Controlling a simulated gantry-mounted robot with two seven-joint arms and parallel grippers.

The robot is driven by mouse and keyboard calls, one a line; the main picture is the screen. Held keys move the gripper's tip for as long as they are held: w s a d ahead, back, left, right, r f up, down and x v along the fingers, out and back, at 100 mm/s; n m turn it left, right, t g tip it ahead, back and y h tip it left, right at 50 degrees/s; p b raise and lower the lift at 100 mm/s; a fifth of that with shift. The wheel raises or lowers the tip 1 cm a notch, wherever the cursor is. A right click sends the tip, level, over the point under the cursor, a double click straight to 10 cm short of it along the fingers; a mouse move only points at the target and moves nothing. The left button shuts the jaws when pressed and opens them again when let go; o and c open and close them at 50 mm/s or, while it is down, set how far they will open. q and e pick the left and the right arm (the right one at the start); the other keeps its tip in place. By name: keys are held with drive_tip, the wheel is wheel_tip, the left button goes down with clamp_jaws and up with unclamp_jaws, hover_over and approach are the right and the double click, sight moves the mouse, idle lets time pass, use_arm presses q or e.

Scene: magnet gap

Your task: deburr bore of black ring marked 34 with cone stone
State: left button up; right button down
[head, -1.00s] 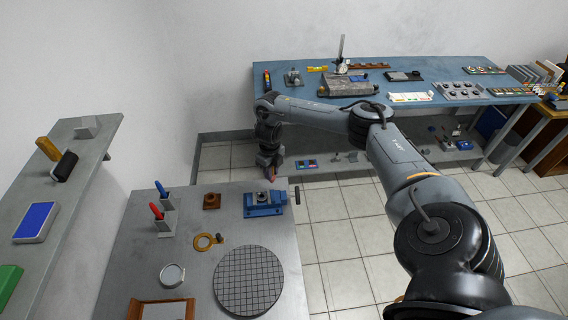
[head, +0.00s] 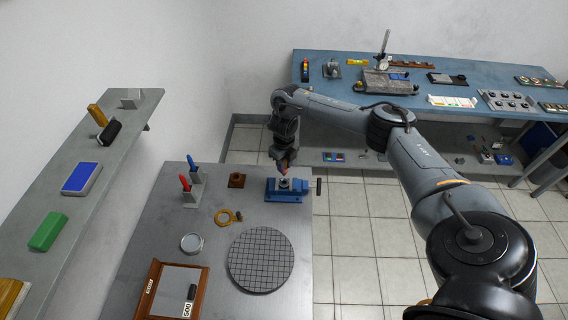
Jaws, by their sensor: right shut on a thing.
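A blue vise (head: 272,195) stands at the back right of the grey bench, with a small dark ring (head: 286,184) in its jaws. Any number on the ring is too small to read. My right gripper (head: 284,168) points down just above the vise. It is shut on a small reddish-orange piece, likely the cone stone (head: 284,175), whose tip is over the ring. I cannot tell whether the tip touches the ring or is in its bore. My left gripper is out of view.
On the grey bench are a brown block (head: 237,180), a yellow ring-shaped tool (head: 222,217), a round gridded plate (head: 261,260), a round dish (head: 191,243), a wooden-framed tray (head: 152,277) and red and blue handled tools (head: 185,183). A shelf runs at left; a blue bench (head: 440,95) stands behind.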

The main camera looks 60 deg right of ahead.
sight(284, 174)
drive_tip(key=shift+f+b, duration=0.75)
drive_tip(key=shift+f, duration=0.3)
drive_tip(key=shift+f+b, duration=0.95)
drive_tip(key=shift+f, duration=0.75)
drive_tip(key=shift+f, duration=0.15)
drive_tip(key=shift+f+b, duration=0.2)
drive_tip(key=shift+b, duration=0.2)
